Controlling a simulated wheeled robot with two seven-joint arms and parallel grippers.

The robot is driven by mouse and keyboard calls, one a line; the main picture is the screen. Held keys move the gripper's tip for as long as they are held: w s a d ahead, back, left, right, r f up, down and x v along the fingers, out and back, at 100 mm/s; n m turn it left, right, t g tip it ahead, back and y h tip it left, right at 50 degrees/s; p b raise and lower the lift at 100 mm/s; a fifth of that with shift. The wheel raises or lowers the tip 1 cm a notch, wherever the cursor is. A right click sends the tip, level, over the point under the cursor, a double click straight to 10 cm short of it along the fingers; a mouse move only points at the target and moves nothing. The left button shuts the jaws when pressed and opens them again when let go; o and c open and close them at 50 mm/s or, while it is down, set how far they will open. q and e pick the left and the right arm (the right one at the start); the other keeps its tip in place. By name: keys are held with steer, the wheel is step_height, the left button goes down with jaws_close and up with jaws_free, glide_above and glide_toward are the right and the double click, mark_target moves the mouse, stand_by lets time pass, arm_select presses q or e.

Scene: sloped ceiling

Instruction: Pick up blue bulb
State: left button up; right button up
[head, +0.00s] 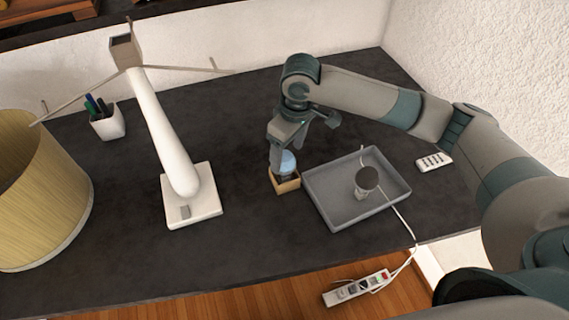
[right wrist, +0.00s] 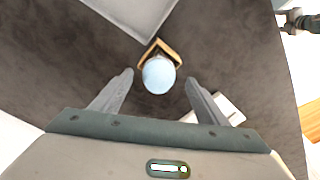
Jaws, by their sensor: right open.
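The blue bulb (head: 287,163) stands upright in a small wooden box (head: 287,186) on the dark desk. In the right wrist view the bulb (right wrist: 158,75) is seen from above, with the box (right wrist: 172,50) partly hidden beneath it. My right gripper (head: 284,150) is open and points down at the bulb. In the right wrist view its two fingertips (right wrist: 158,78) are apart, one to each side of the bulb, with gaps between. Whether the fingers are level with the bulb is hard to tell. My left gripper is not in view.
A grey tray (head: 325,208) holding a small dark round object (head: 367,178) with a cord lies right of the box. A power strip (head: 357,288) lies below the desk's front edge.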

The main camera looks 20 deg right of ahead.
mark_target(286, 155)
steer(key=shift+w+a+f+p, duration=0.1)
steer(key=shift+w+f+p, duration=0.05)
steer(key=shift+f+p, duration=0.25)
steer(key=f, duration=0.2)
steer(key=f+p, duration=0.1)
steer(key=shift+w+a, duration=0.1)
steer(key=shift+w, duration=0.15)
steer(key=shift+w+f, duration=0.1)
steer(key=shift+f, duration=0.55)
steer(key=c, duration=1.1)
